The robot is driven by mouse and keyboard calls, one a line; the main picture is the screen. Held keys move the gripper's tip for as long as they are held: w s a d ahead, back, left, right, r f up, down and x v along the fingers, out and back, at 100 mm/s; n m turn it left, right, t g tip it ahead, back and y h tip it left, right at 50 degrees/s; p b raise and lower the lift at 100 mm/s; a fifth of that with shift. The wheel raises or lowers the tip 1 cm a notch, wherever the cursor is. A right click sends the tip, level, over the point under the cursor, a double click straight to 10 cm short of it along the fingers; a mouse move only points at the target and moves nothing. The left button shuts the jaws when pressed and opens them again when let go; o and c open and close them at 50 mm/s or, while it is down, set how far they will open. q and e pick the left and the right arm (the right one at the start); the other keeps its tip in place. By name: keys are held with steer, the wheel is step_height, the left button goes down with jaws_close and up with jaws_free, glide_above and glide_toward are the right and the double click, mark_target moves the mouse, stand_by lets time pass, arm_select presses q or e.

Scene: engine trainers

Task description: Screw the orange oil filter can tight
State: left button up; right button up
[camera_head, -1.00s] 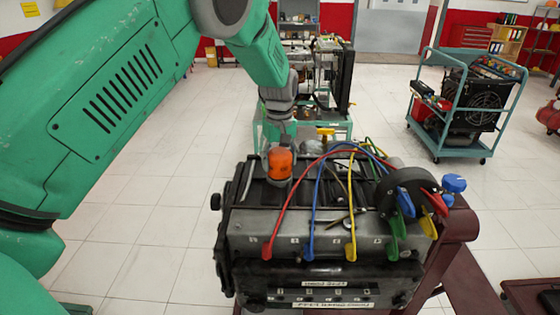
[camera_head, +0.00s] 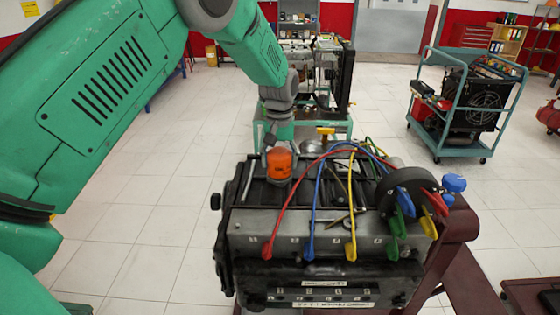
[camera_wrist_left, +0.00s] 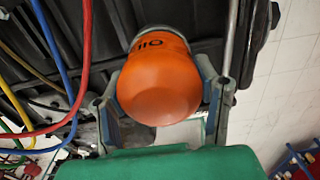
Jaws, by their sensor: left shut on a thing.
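The orange oil filter can (camera_head: 279,161) stands at the left rear of the engine's top (camera_head: 262,222). In the left wrist view the can (camera_wrist_left: 160,85) shows large, with its dark lettering near the upper edge. My left gripper (camera_head: 279,150) comes from above and behind, and its fingers (camera_wrist_left: 163,98) lie on both sides of the can, shut on it. The can's seat on the engine is mostly hidden. My right gripper is not in view.
Red, blue, yellow and green leads (camera_head: 314,195) arch over the engine just right of the can. A dark round distributor part (camera_head: 408,190) sits at the engine's right. A blue cart (camera_head: 462,105) stands at the far right. Open tiled floor lies left.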

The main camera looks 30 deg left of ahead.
arm_select(q)
steer(key=m, duration=0.4)
steer(key=shift+m, duration=0.3)
steer(key=m, duration=0.3)
steer(key=shift+m, duration=0.4)
steer(key=m, duration=0.4)
steer(key=shift+r, duration=0.1)
steer(key=m, duration=0.4)
steer(key=shift+w, duration=0.1)
steer(key=m, duration=0.6)
steer(key=shift+a+r, duration=0.1)
steer(key=m, duration=0.6)
steer(key=shift+w+r+m, duration=0.1)
steer(key=shift+m, duration=0.2)
